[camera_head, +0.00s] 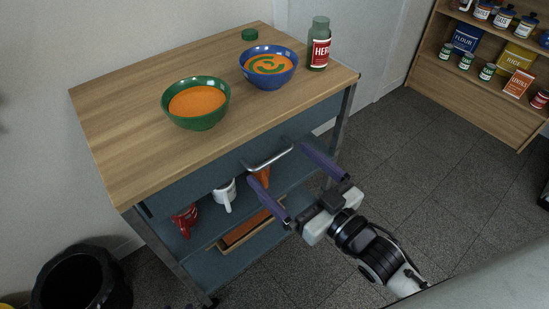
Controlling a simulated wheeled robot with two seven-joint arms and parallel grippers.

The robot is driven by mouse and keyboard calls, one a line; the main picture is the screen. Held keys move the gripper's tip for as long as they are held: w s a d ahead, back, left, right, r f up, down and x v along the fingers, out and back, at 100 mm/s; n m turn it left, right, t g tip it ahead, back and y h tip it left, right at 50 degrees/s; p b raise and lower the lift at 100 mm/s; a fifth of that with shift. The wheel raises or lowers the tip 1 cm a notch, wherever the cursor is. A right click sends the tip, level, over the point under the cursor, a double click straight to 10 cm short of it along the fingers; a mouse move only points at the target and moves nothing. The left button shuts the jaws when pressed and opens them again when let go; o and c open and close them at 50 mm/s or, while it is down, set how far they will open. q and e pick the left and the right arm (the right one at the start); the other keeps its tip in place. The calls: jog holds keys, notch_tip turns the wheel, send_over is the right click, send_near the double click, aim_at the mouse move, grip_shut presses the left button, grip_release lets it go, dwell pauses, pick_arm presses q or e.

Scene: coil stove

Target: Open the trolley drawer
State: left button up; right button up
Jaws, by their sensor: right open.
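The trolley (125,154) has a wooden top and a blue-grey metal body. Its drawer front (185,191) lies just under the top and looks flush with the body. A silver bar handle (268,158) stands out from the drawer front. My right gripper (276,162) is open, with its two purple fingers apart. The fingers reach toward the handle, one on the left and lower side of it and one on the right. I cannot tell whether either finger touches the handle. My left gripper is not in view.
A green bowl (198,119) and a blue bowl (266,75) of orange soup stand on the top beside a herb bottle (319,45). Mugs stand on the shelf below. A black bin (80,282) is at lower left, a stocked shelf (455,95) at upper right.

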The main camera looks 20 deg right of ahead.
aim_at(276, 160)
jog(key=x, duration=0.2)
jog(key=shift+w+a, duration=0.1)
jog(key=shift+w, duration=0.25)
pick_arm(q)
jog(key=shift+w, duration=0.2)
pick_arm(e)
jog(key=shift+w+a, duration=0.25)
jog(key=shift+w, duration=0.35)
